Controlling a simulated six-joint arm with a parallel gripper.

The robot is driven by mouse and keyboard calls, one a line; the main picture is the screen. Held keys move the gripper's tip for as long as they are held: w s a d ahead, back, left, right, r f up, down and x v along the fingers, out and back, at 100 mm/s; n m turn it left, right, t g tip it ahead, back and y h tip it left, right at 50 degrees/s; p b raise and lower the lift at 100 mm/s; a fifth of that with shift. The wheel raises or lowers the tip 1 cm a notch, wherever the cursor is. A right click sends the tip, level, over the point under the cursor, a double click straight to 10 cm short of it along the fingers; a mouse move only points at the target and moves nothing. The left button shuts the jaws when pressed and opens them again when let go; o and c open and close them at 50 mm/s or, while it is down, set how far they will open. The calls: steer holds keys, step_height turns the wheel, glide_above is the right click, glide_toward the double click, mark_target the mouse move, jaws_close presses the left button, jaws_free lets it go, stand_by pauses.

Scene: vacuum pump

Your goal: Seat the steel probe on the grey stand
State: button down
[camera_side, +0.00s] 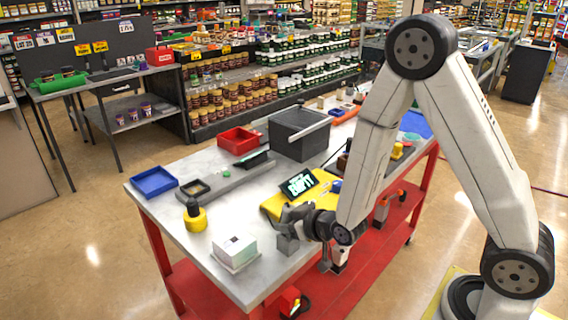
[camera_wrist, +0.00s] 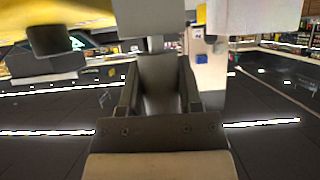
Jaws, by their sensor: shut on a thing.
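My gripper (camera_side: 292,215) is at the front edge of the table, beside the yellow unit. In the wrist view its two jaws (camera_wrist: 158,92) are shut on a grey metal piece (camera_wrist: 160,75), which I take for the steel probe. Most of the probe is hidden by the jaws and, in the side view, by the wrist. A small grey block (camera_side: 287,244), likely the grey stand, shows just below my gripper. A grey block (camera_wrist: 150,17) also shows beyond the jaws in the wrist view. I cannot tell whether probe and stand touch.
The yellow unit (camera_side: 271,206) carries a screen (camera_side: 298,183) reading "EMPTY". A white box (camera_side: 235,250) stands left of my gripper. A yellow-and-black item (camera_side: 195,216), a blue tray (camera_side: 154,181), a red bin (camera_side: 238,140) and a dark grey box (camera_side: 299,135) are farther off.

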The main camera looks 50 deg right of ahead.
mark_target(289, 207)
steer(key=shift+f, duration=0.4)
stand_by(0.4)
steer(key=shift+c, duration=1)
jaws_free()
steer(key=shift+r, duration=0.1)
steer(key=shift+r, duration=4.35)
